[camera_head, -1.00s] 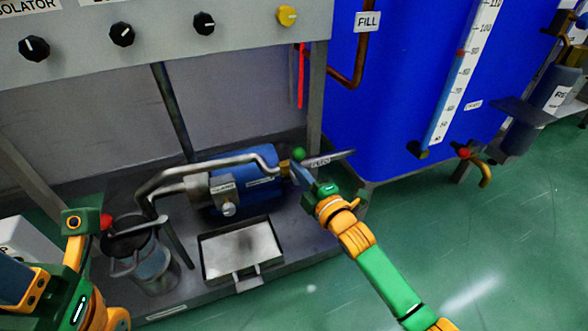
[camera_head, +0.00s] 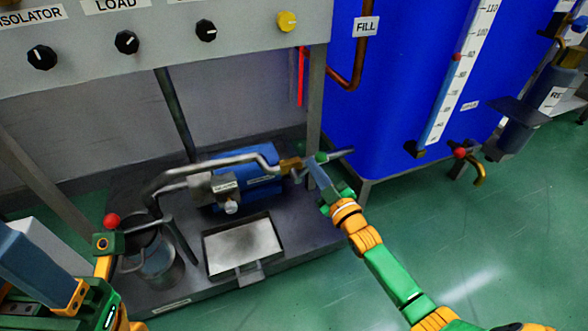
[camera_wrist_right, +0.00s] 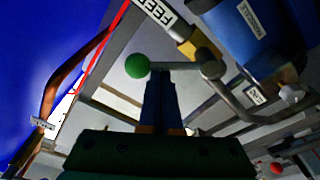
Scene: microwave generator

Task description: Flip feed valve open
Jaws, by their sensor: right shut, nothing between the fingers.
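The feed valve sits at the brass fitting (camera_head: 290,163) at the right end of the blue motor unit. Its lever ends in a green ball (camera_head: 321,157), now to the right of the fitting, by the feed pipe (camera_head: 341,154). In the right wrist view the green ball (camera_wrist_right: 137,65) and the lever bar (camera_wrist_right: 176,66) lie just beyond my fingertips. My right gripper (camera_head: 312,168) is shut and empty, close against the lever; exact contact is unclear. It also shows in the wrist view (camera_wrist_right: 160,78). My left gripper (camera_head: 107,242) is at lower left, its jaw state unclear.
A blue motor (camera_head: 262,190) and a tray (camera_head: 243,250) fill the bench middle. A blue tank (camera_head: 395,100) stands behind my right gripper. Green floor is clear at right.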

